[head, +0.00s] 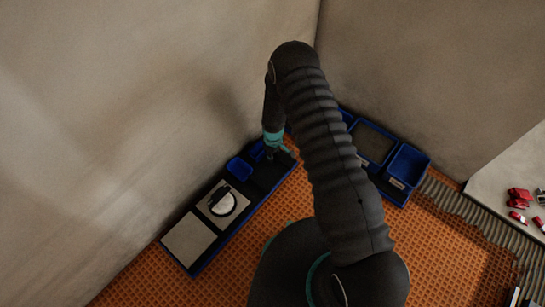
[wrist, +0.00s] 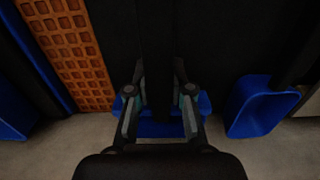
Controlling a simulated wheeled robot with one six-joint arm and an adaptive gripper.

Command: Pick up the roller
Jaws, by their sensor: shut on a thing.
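My gripper (head: 275,150) is low over the far end of the long dark tray with blue edges, beside the wall, in the head view. In the wrist view its two fingers (wrist: 160,85) stand on either side of a long dark bar (wrist: 154,35), which I take to be the roller's handle, and are shut on it. The bar runs up to the top of the picture. The roller's head cannot be made out. In the head view my arm and gripper hide most of the roller.
The long tray (head: 224,246) also holds a small blue bin (head: 238,168), a light tile (head: 188,240) and a tile bearing a round black-and-white tool (head: 222,203). A second blue-edged tray with a bin (head: 408,165) stands right. Red pieces (head: 519,198) lie far right. Orange matting (head: 220,280) is clear.

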